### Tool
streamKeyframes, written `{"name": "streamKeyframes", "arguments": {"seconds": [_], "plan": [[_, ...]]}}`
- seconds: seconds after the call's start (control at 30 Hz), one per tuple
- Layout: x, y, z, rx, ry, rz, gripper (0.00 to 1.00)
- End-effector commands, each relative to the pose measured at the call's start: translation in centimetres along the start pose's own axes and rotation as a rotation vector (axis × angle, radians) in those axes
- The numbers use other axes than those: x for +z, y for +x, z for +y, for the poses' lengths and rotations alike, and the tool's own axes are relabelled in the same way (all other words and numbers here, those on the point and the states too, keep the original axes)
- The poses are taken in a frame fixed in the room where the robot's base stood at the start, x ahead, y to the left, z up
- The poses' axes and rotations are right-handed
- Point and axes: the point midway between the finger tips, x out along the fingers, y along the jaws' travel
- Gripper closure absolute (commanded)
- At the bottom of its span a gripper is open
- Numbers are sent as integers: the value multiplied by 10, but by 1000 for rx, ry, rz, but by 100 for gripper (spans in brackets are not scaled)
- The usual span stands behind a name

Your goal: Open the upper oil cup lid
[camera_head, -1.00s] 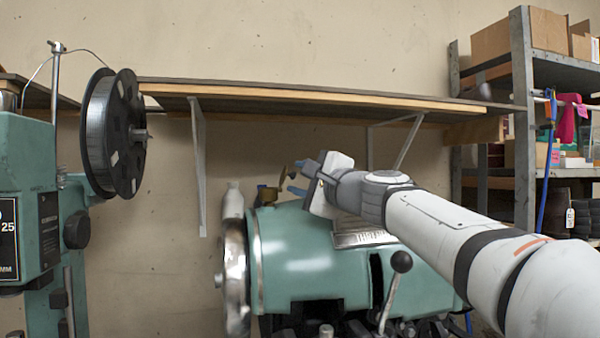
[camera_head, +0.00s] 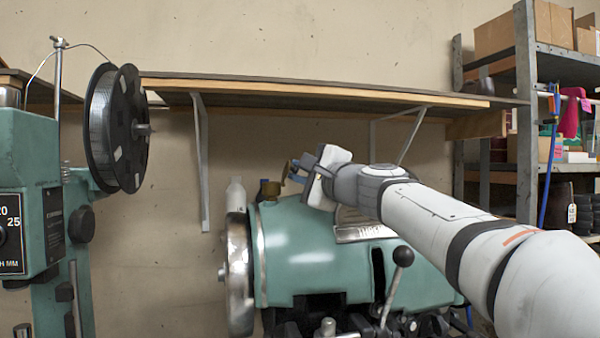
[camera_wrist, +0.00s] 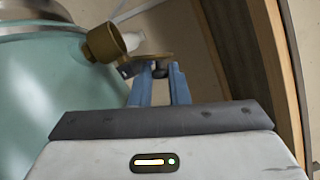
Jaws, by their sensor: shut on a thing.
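The brass oil cup (camera_head: 268,190) stands on top of the green machine body (camera_head: 310,255), near its left end. In the wrist view the cup (camera_wrist: 104,42) is tilted, just left of my fingers. Its brass lid (camera_wrist: 152,57) stands out beside the cup's mouth, at my fingertips; it also shows in the head view (camera_head: 293,168). My gripper (camera_wrist: 160,69) has its two blue fingers close together, shut on the lid's edge. In the head view my gripper (camera_head: 291,177) is just right of the cup. The exact contact is small and partly hidden.
A wooden wall shelf (camera_head: 330,95) with white brackets runs behind and above my gripper. A handwheel (camera_head: 238,275) is at the machine's left end, and a black-knobbed lever (camera_head: 402,257) in front. A wire spool (camera_head: 128,130) hangs at left.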

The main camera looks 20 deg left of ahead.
Motion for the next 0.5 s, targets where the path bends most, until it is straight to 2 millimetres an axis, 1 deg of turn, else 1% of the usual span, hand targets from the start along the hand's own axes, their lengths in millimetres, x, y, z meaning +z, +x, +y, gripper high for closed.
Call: {"name": "streamKeyframes", "arguments": {"seconds": [0.07,0.33,0.5], "plan": [[1,1,-1,8,-18,-1,100],[7,3,-6,78,-185,-2,100],[8,3,-4,92,-219,-2,100]]}}
